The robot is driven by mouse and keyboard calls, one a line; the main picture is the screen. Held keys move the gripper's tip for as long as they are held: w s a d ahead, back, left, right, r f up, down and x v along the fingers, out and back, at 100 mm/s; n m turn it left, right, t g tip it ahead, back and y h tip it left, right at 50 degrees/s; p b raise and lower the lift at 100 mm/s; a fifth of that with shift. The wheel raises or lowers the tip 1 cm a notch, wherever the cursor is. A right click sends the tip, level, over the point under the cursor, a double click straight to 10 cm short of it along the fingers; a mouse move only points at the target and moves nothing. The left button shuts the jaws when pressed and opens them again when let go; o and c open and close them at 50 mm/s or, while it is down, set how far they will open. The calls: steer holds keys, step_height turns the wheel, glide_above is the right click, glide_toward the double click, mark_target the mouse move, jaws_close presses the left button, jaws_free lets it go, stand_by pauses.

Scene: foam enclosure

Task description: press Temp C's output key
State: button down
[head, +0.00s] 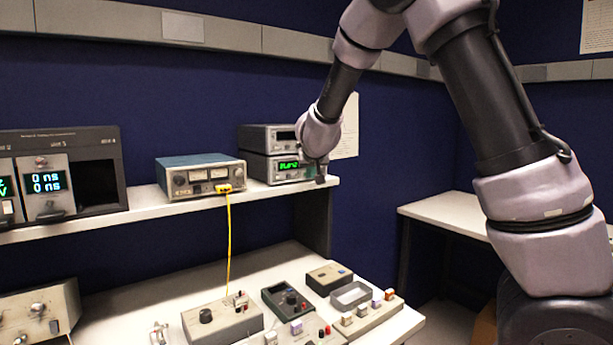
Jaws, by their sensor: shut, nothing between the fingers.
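Two grey instruments are stacked at the right end of the shelf. The upper one (262,138) has a dark display. The lower one (262,169) shows green digits. I cannot read any name on them, so I cannot tell which is Temp C, and no output key can be made out. My gripper (321,178) is at the right end of the lower instrument's front, small and partly dark against the shelf edge. It looks shut and empty. My wrist hides the right part of both fronts. I cannot tell whether the fingertips touch the panel.
A teal meter box (200,177) with a yellow cable (229,240) stands left on the shelf (140,215). A dark rack (95,150) with lit displays is farther left. Several small boxes crowd the bench (130,304) below. A white side table (452,212) stands right.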

stand_by(0.5)
steer(key=shift+s+d, duration=0.4)
steer(key=shift+s, duration=0.15)
steer(key=s+d, duration=0.2)
steer(key=s, duration=0.2)
steer(key=shift+s+d, duration=0.1)
steer(key=shift+d, duration=0.3)
stand_by(0.5)
